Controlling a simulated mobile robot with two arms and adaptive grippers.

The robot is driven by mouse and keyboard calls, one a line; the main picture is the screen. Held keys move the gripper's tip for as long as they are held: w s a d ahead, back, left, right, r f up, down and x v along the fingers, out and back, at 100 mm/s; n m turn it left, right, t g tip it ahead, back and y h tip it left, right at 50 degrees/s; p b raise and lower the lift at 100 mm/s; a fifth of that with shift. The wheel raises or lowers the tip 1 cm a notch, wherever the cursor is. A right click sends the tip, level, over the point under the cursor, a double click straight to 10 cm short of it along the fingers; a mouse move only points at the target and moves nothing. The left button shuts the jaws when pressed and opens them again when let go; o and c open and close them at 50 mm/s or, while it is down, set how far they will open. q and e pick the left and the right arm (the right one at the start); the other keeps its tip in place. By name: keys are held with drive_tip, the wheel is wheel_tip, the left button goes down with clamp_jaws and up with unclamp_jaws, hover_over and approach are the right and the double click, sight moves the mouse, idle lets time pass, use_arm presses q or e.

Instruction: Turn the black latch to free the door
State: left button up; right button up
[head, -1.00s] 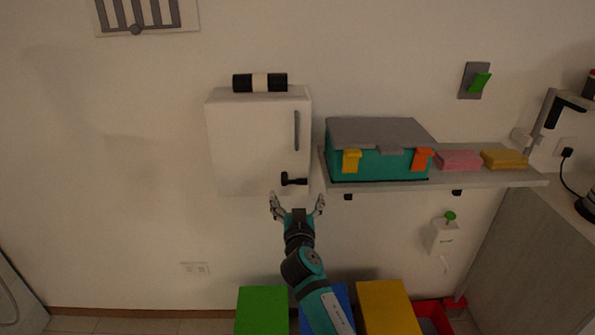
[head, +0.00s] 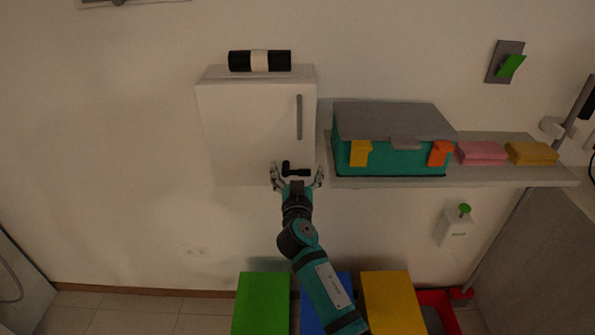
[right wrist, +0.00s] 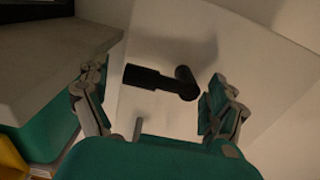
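The black latch (head: 297,171) is on the lower right part of the white cabinet door (head: 250,125). Its bar lies roughly level across the door's edge. My right gripper (head: 297,178) is just below and in front of the latch, with its fingers spread on either side. In the right wrist view the latch (right wrist: 160,79) sits between the open fingers of the gripper (right wrist: 155,105), apparently touching neither. A grey vertical handle (head: 299,116) is on the door above the latch. The door looks closed. My left gripper is not in view.
A black-and-white roll (head: 260,61) lies on the cabinet. To the right, a shelf (head: 480,177) holds a teal box (head: 400,160) with a grey lid, and pink (head: 482,152) and yellow (head: 532,152) cloths. Green (head: 262,300) and yellow (head: 391,300) boxes stand below.

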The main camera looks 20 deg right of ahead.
sight(284, 153)
drive_tip(key=c, duration=0.9)
drive_tip(key=shift+c, duration=0.2)
drive_tip(key=shift+r+n, duration=0.2)
drive_tip(key=shift+n, duration=0.5)
drive_tip(key=n, duration=0.2)
drive_tip(key=r+n, duration=0.1)
drive_tip(key=n, duration=0.2)
drive_tip(key=shift+w+a+r, duration=0.1)
drive_tip(key=shift+a+r, duration=0.1)
drive_tip(key=n, duration=0.2)
drive_tip(key=n+p, duration=0.1)
drive_tip(key=a+r+n, duration=0.1)
drive_tip(key=n, duration=0.1)
drive_tip(key=shift+w+n+p, duration=0.15)
drive_tip(key=shift+n+p, duration=0.15)
drive_tip(key=shift+p, duration=0.05)
drive_tip(key=n, duration=0.1)
drive_tip(key=a+n+p, duration=0.1)
drive_tip(key=n, duration=0.1)
drive_tip(key=shift+w+r, duration=0.15)
drive_tip(key=shift+r, duration=0.05)
drive_tip(key=shift+w+a+n+p, duration=0.1)
drive_tip(key=shift+a+n+p, duration=0.1)
drive_tip(key=shift+n, duration=0.6)
drive_tip(key=shift+a+n+p, duration=0.1)
drive_tip(key=shift+n+p, duration=0.1)
drive_tip(key=shift+n, duration=0.6)
